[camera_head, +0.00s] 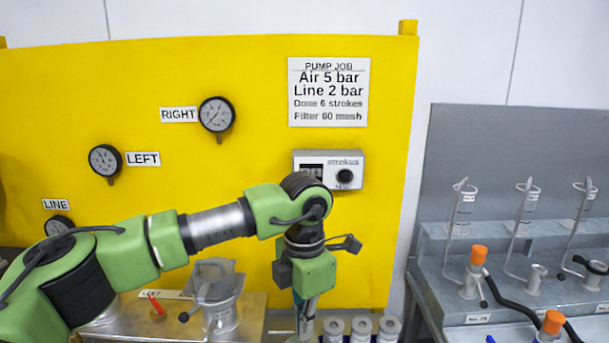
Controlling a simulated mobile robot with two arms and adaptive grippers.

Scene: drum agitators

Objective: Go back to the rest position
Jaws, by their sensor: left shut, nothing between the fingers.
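My left arm comes in from the left, in front of the yellow panel (262,150). My left gripper (306,318) hangs down from its wrist at the bottom middle of the view. It is shut and empty. Its tips are low in the picture, just left of several pale-topped cylinders (361,328). I cannot tell whether it touches anything there. My right gripper is not in view.
The panel bears gauges (216,114), a strokes counter box (329,169) and a job sign (329,92). A metal vessel (222,310) stands below my forearm. At right, a grey bench (450,300) carries agitators, orange-capped parts (479,255) and black hoses.

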